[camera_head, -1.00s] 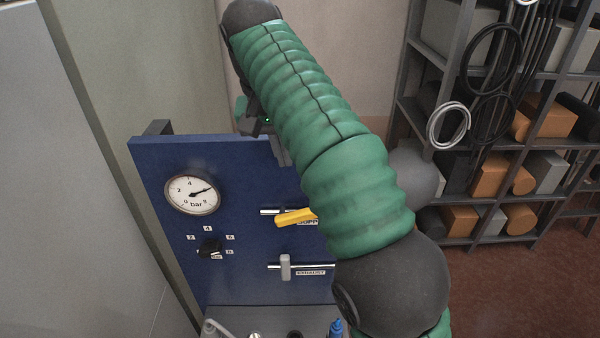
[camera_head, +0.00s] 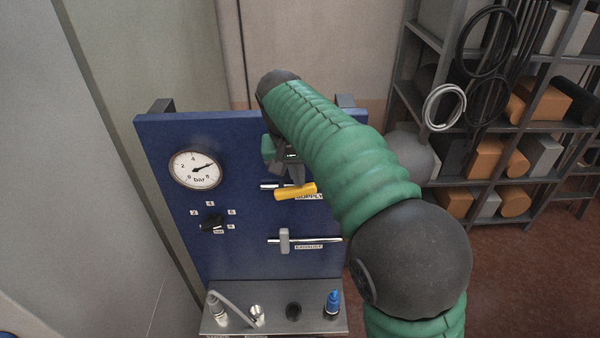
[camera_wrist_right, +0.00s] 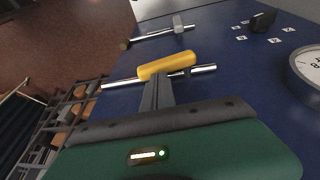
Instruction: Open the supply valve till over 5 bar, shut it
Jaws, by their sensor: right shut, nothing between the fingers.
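The blue panel (camera_head: 240,262) carries the yellow supply valve handle (camera_head: 295,191), which lies nearly along its pipe, slightly tilted. The handle also shows in the wrist view (camera_wrist_right: 166,66). The pressure gauge (camera_head: 195,170) has its needle pointing right and slightly up, near where 6 would be, past the 4. My right gripper (camera_head: 297,178) is shut and empty. Its fingertips (camera_wrist_right: 157,82) are right at the handle's side; I cannot tell whether they touch. My arm hides part of the panel's right side. My left gripper is not in view.
Below the supply valve is the grey exhaust handle (camera_head: 284,240), standing across its pipe. A black selector knob (camera_head: 211,223) is at the left. A metal ledge (camera_head: 270,322) with fittings is at the bottom. A loaded shelf rack (camera_head: 480,130) stands at the right.

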